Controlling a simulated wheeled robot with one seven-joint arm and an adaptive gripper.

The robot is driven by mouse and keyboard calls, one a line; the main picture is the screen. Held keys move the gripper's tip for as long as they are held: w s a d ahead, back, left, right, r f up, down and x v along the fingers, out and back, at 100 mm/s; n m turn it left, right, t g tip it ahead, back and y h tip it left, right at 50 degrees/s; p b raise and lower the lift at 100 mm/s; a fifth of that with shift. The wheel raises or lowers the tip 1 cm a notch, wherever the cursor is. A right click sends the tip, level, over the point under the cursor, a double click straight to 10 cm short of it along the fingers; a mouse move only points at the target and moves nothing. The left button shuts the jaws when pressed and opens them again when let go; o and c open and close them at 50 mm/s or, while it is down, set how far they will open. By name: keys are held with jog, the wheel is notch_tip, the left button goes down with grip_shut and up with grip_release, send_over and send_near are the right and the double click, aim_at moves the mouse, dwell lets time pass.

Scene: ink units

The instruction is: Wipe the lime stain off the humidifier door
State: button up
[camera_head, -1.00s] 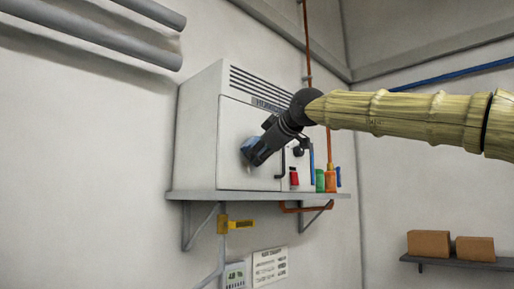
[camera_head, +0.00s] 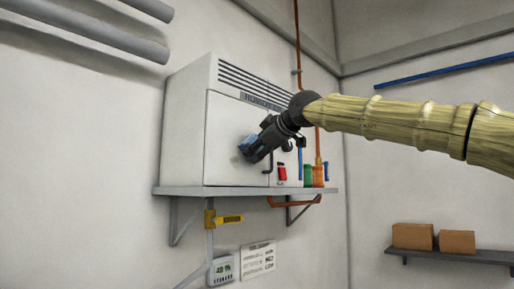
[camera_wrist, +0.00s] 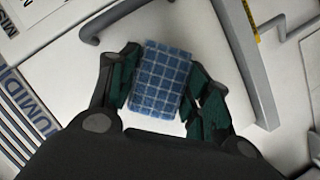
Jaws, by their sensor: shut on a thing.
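The humidifier (camera_head: 190,125) is a pale box with dark vent slats, standing on a wall shelf. Its flat white door (camera_head: 228,125) faces me, with a dark bent handle (camera_head: 267,163) near the right edge; the handle also shows in the wrist view (camera_wrist: 90,38). My gripper (camera_head: 256,147) is at the middle of the door, left of the handle. It is shut on a blue checked cloth (camera_wrist: 160,78), which also shows in the head view (camera_head: 246,150). The cloth is at the door face; I cannot tell how firmly it touches. I make out no lime stain; the cloth and gripper hide part of the door.
The grey shelf (camera_head: 230,190) runs under the humidifier. Red (camera_head: 282,173), green (camera_head: 308,175) and orange (camera_head: 318,176) items stand at its right end, near an orange pipe. A yellow-handled valve (camera_head: 226,218) sits below. Boxes (camera_head: 412,236) rest on a right-hand shelf.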

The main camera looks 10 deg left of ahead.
jog(key=shift+s+d+f+b, duration=0.1)
jog(key=shift+s+d+b, duration=0.25)
jog(key=shift+d+b, duration=0.1)
jog(key=shift+s+d+b, duration=0.35)
jog(key=shift+s+d, duration=0.1)
jog(key=shift+d, duration=0.25)
jog(key=shift+s+d+b, duration=0.4)
jog(key=shift+s+d, duration=0.05)
jog(key=shift+d, duration=0.25)
jog(key=shift+s+d+b, duration=0.35)
jog(key=shift+s+d, duration=0.1)
jog(key=shift+d, duration=0.25)
jog(key=shift+a, duration=0.1)
jog(key=d, duration=0.1)
jog(key=s+d+b, duration=0.1)
jog(key=shift+s+d+b, duration=0.3)
jog(key=shift+a, duration=0.1)
